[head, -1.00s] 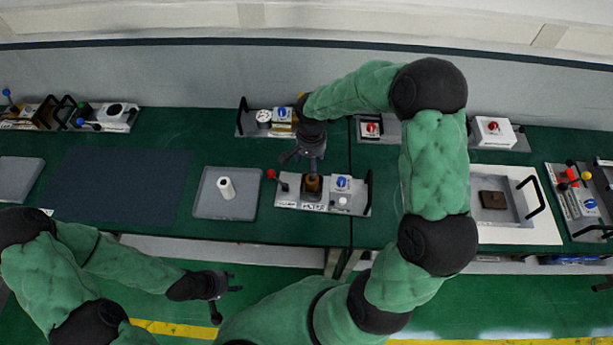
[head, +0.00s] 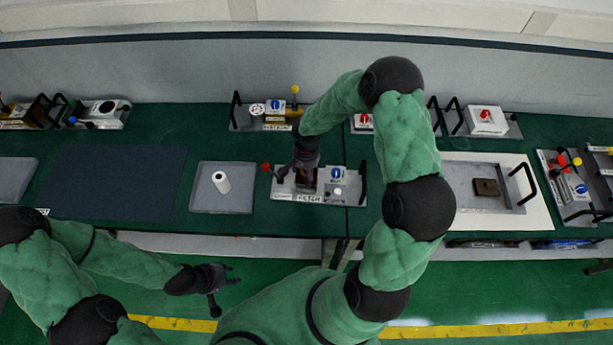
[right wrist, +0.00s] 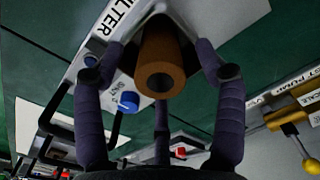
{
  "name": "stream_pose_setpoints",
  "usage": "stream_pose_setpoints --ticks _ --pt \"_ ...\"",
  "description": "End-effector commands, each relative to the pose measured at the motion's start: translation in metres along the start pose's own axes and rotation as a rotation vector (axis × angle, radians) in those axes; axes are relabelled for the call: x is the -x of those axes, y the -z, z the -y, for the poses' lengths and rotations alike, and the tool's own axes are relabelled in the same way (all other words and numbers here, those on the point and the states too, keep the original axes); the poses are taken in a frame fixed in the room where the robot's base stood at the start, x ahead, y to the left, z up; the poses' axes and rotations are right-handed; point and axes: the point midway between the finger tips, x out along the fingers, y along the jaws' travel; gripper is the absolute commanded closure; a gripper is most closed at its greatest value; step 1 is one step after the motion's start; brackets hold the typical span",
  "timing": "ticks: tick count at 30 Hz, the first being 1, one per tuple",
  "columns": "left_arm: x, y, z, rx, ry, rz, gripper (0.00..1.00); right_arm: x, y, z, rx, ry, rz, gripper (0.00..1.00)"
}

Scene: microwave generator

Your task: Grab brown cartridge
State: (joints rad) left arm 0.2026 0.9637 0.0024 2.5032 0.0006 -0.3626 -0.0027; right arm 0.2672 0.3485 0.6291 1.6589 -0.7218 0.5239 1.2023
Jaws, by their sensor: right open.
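The brown cartridge (right wrist: 160,62) is a brown cylinder with a dark hole in its end, standing in the fixture labelled FILTER. In the head view the cartridge (head: 307,183) is partly hidden by my right gripper (head: 304,165), which is above it. In the right wrist view the open fingers of my right gripper (right wrist: 161,95) spread on both sides of the cartridge, with a third finger below it in the picture. I cannot tell whether any finger touches it. My left gripper (head: 222,287) is in front of the table, away from the cartridge, with its fingers apart and empty.
The filter fixture (head: 284,189) has a blue knob (head: 336,173), a red-tipped lever and a black handle (head: 363,183). A grey tray (head: 206,201) with a white cylinder (head: 221,182) lies left. A yellow-tipped lever (head: 295,91) stands behind. A dark mat (head: 120,183) lies further left.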

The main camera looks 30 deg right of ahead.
Motion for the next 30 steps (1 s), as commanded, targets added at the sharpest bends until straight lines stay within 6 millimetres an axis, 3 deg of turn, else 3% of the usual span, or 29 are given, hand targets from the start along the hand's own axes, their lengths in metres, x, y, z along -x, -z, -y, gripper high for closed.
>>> stream_pose_setpoints --ticks 4,9,11,22,30 --pt "0.000 0.000 0.000 0.000 0.000 0.000 0.60 0.000 0.000 0.000 0.000 0.000 0.000 0.29" --pt "0.000 0.000 0.000 0.000 0.000 0.000 0.60 0.000 0.000 0.000 0.000 0.000 0.000 0.77" --pt "0.000 0.000 0.000 0.000 0.000 0.000 0.60 0.000 0.000 0.000 0.000 0.000 0.000 0.90" --pt "0.000 0.000 0.000 0.000 0.000 0.000 0.60 0.006 0.001 0.000 -0.001 0.001 -0.002 0.90" --pt "-0.002 0.000 0.001 0.000 0.000 0.000 0.60 0.050 0.002 0.001 -0.001 0.003 -0.005 0.90"
